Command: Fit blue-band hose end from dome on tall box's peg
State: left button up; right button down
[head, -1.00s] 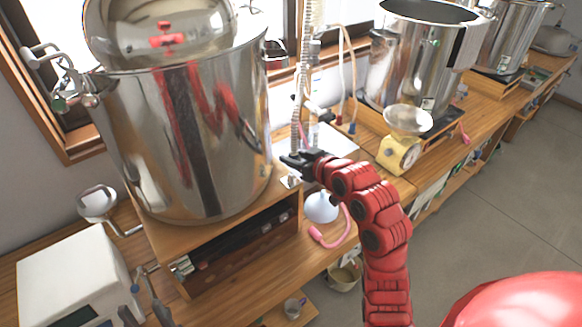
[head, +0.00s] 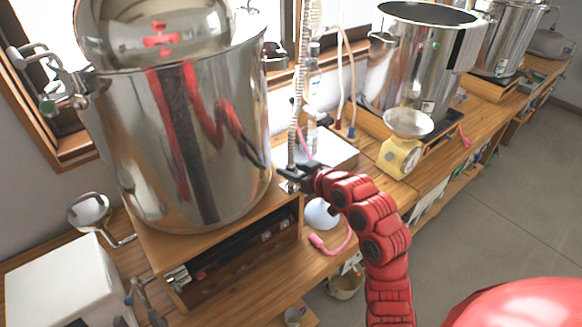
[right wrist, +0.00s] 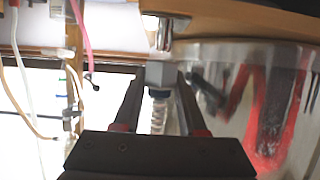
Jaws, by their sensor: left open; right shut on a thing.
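The ribbed hose (head: 305,85) hangs down past the right side of the big steel pot. My right gripper (head: 291,173) holds its lower end above the near right corner of the wooden box (head: 225,262) under the pot. In the right wrist view my right gripper (right wrist: 159,100) is shut on the hose end (right wrist: 160,73), a grey nut with a blue band below it. A metal peg (right wrist: 163,35) on the wooden box lines up closely with the nut; I cannot tell whether they touch. The shiny dome (head: 155,30) sits on the pot. My left gripper is out of view.
The steel pot (head: 190,140) stands close left of my right gripper. A yellow scale (head: 400,157), a second pot (head: 415,70) and a pink tube (head: 330,248) are to the right. A white box-shaped device (head: 65,285) stands at the lower left.

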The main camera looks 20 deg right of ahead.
jog(key=shift+w+f, duration=0.1)
dwell(0.3)
jog(key=shift+b, duration=0.5)
dwell(0.9)
jog(key=shift+f, duration=0.35)
jog(key=shift+f+b, duration=0.35)
jog(key=shift+b, duration=0.2)
jog(key=shift+f+b, duration=0.3)
jog(key=shift+f+b, duration=0.3)
jog(key=shift+f, duration=0.05)
jog(key=shift+f, duration=0.25)
dwell(0.3)
